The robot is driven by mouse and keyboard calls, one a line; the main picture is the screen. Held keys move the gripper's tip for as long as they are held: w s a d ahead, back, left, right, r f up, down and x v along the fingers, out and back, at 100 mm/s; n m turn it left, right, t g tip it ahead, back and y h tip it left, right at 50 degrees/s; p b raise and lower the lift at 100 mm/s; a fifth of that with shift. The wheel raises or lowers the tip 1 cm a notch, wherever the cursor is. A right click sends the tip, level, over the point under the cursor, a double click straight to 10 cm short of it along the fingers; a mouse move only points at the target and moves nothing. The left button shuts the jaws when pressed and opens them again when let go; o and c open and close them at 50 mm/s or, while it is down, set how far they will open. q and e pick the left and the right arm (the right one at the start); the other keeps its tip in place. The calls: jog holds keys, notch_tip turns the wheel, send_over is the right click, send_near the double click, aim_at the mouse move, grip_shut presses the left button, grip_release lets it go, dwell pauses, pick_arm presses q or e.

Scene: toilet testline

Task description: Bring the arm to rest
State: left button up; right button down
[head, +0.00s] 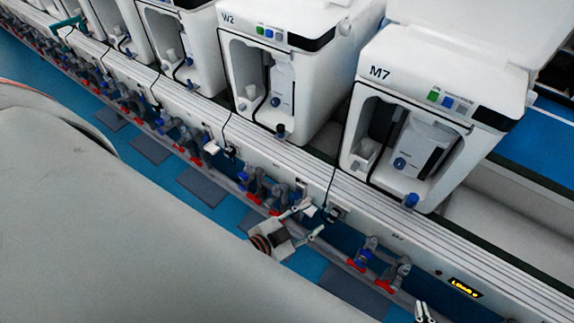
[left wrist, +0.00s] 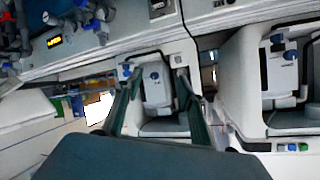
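My left gripper (head: 313,221) is in the lower middle of the head view, in front of the long rail below the machines. Its two fingers are spread apart, with nothing seen between them. In the left wrist view the left gripper (left wrist: 155,78) also shows open, its dark fingers apart, with a white machine behind the gap. My right gripper (head: 424,310) shows only partly at the bottom edge of the head view. Its fingers are too small and cut off to tell whether it is open. The rest of the right arm is out of view.
White machines, including M7 (head: 431,86) and W2 (head: 281,51), stand in a row behind the rail (head: 285,155). Pipes with red and blue valves (head: 262,190) run below it. A lit yellow display (head: 465,288) is at lower right. A large pale surface fills the lower left.

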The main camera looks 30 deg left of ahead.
pick_arm(q)
jog(key=s+a+f+n+g+y, duration=0.1)
jog(key=s+a+f+n+g, duration=0.1)
jog(key=s+a+f+n, duration=0.1)
jog(key=s+a+f, duration=0.1)
jog(key=s, duration=0.1)
jog(key=shift+s+a+f+n, duration=0.25)
jog(key=shift+s+f+n, duration=0.1)
jog(key=shift+f+n, duration=0.05)
dwell(0.8)
